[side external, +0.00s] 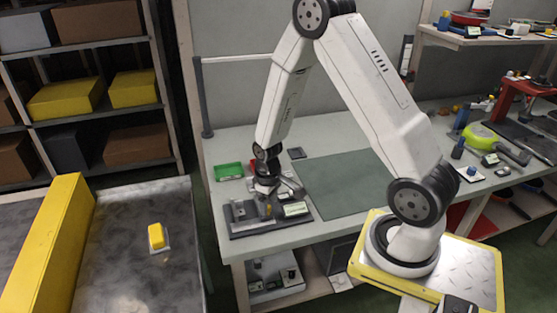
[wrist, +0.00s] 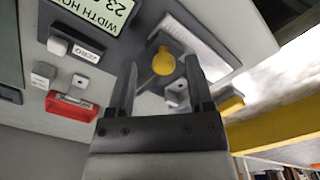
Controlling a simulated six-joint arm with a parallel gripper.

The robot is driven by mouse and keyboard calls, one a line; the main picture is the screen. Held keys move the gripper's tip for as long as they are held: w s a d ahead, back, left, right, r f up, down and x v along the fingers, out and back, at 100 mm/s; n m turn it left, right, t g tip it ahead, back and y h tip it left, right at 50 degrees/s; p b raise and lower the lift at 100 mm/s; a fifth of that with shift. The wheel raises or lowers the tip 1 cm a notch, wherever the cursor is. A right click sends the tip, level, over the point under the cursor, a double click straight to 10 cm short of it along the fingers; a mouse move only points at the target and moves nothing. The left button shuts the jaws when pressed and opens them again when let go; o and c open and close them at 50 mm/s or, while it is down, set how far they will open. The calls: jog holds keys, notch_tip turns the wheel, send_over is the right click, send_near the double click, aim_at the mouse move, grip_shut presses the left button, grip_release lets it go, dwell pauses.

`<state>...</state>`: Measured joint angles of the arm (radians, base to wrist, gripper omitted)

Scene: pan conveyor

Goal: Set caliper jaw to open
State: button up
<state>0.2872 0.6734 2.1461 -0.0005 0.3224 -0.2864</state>
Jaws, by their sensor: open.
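The caliper fixture stands on a dark base (side external: 245,228) at the front left of the bench in the side view. It has a pale display (side external: 295,209), which shows upside down in the wrist view (wrist: 100,10) with partly cut-off text. A round yellow knob (wrist: 163,61) sits on a grey part of the fixture, which I cannot surely identify as the jaw. My gripper (wrist: 162,64) is open, its two fingertips on either side of the knob in the picture. I cannot tell whether they touch it. In the side view my gripper (side external: 267,188) is low over the fixture, partly hiding it.
A white button marked ZERO (wrist: 58,46) and a red part (wrist: 72,106) lie left of my fingers in the wrist view. A green tray (side external: 228,171) stands behind the fixture. A green mat (side external: 345,185) is clear. A yellow block (side external: 156,236) sits on the conveyor (side external: 120,265).

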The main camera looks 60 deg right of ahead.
jog(key=shift+r, duration=3.6)
jog(key=shift+s+a+r, duration=0.1)
jog(key=shift+a+r, duration=0.15)
jog(key=shift+a, duration=0.05)
jog(key=s+a+r+t, duration=0.2)
jog(key=s+a+r, duration=0.3)
jog(key=a, duration=0.4)
jog(key=shift+s+a+r+t, duration=0.3)
jog(key=shift+s+r, duration=0.1)
jog(key=shift+r, duration=0.1)
